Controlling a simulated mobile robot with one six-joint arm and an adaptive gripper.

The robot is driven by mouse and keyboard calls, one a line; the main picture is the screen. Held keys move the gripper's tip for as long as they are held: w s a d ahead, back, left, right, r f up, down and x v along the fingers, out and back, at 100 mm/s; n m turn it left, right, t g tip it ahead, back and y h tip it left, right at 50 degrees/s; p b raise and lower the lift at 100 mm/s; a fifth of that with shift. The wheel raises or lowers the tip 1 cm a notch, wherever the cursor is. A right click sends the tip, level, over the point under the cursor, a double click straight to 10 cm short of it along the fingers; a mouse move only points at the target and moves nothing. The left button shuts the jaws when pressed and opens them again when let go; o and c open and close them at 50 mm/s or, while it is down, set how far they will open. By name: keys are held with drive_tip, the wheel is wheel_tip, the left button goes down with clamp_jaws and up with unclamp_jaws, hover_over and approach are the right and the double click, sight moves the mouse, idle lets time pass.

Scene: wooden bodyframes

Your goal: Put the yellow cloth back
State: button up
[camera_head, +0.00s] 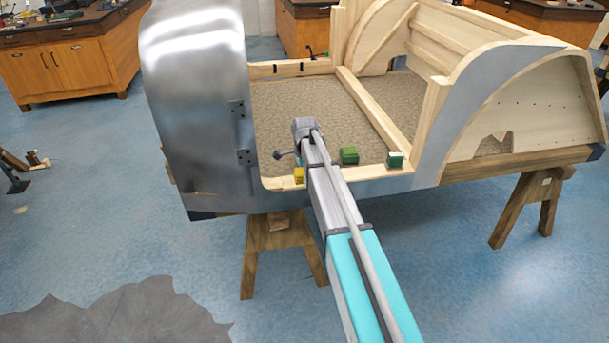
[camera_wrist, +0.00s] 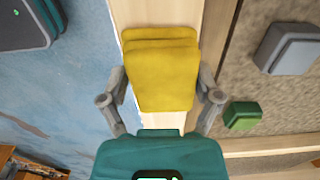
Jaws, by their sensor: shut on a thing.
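The yellow cloth (camera_wrist: 160,75) is a folded, block-like pad between the two grey fingers of my gripper (camera_wrist: 161,97). The fingers are shut on its two sides. Behind it in the wrist view is a pale wooden rail (camera_wrist: 160,14); whether the cloth touches the rail I cannot tell. In the head view the cloth (camera_head: 298,175) shows small and yellow at the front edge of the wooden bodyframe (camera_head: 344,80), just left of my arm. My gripper is mostly hidden by the arm there.
A dark green block (camera_head: 348,156) and a green-and-white block (camera_head: 395,160) stand along the front of the brown carpeted floor (camera_head: 290,105). Wooden trestles (camera_head: 535,205) support the frame.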

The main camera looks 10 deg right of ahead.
drive_tip(key=o, duration=0.8)
drive_tip(key=shift+f, duration=0.1)
wheel_tip(320, 180, up, 12)
drive_tip(key=p, duration=1.2)
drive_tip(key=shift+r, duration=0.2)
drive_tip(key=shift+s, duration=0.1)
idle(0.3)
drive_tip(key=s+n, duration=1.8)
drive_tip(key=s, duration=1.1)
drive_tip(key=shift+a, duration=0.1)
